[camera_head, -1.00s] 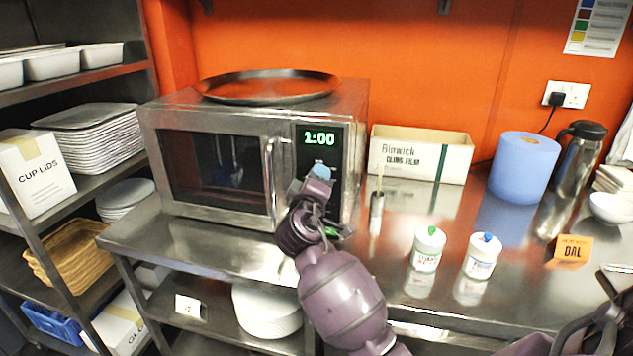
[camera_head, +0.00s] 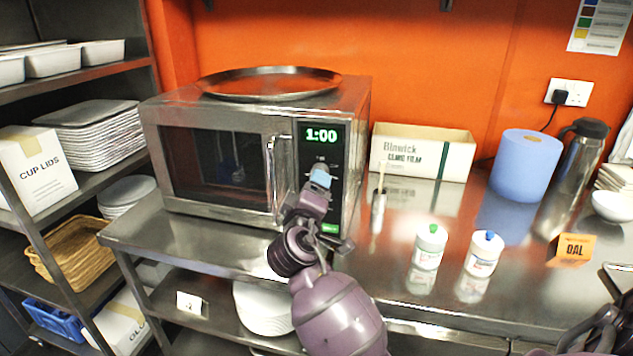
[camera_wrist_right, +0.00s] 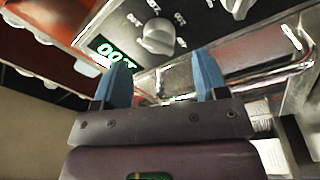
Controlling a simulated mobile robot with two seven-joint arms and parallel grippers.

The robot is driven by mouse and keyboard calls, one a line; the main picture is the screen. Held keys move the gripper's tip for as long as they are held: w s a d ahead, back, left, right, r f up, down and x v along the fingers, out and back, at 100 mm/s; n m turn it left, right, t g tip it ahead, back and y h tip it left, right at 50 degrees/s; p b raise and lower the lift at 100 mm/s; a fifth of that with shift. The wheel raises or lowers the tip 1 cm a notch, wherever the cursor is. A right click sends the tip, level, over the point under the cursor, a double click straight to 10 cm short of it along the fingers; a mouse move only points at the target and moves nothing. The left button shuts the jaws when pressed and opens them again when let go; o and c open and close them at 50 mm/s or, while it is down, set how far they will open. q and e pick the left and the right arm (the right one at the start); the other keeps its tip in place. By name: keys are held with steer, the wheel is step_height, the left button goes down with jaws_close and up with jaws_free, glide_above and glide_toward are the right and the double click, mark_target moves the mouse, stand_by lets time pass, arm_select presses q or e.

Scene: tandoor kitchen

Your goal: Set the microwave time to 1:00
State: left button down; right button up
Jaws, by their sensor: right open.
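The microwave (camera_head: 218,222) stands on the steel counter with its door shut. Its green display (camera_head: 321,135) reads 1:00. In the right wrist view the display (camera_wrist_right: 104,50) shows turned over and partly hidden by a finger. A round dial knob (camera_wrist_right: 157,38) with marks around it sits on the panel beyond the fingertips. My right gripper (camera_head: 320,178) is in front of the control panel and hides part of it. In the right wrist view my right gripper (camera_wrist_right: 162,85) has its blue fingers apart, with nothing between them, and is clear of the knob. My left gripper is not in view.
The door handle (camera_head: 270,182) stands out left of my right gripper. A round tray (camera_head: 270,84) lies on the microwave. A cling film box (camera_head: 420,157), two white tubs (camera_head: 430,246) (camera_head: 482,255) and a blue roll (camera_head: 525,168) stand to the right. The counter's front right is mostly clear.

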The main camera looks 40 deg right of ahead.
steer(key=v, duration=0.6)
steer(key=shift+w, duration=0.15)
stand_by(0.3)
steer(key=a+f+t+y, duration=0.3)
steer(key=a+f+y, duration=0.4)
steer(key=f+y, duration=0.5)
steer(key=s+d+f+m+g, duration=0.1)
steer(key=s+d+f+g, duration=0.1)
steer(key=s+f, duration=0.8)
steer(key=s+d+f+m+g+y, duration=0.1)
steer(key=s+d+f+g, duration=0.1)
steer(key=s+f, duration=0.9)
steer(key=shift+s+m+g+y, duration=0.3)
steer(key=shift+s+g, duration=0.3)
steer(key=shift+s, duration=0.5)
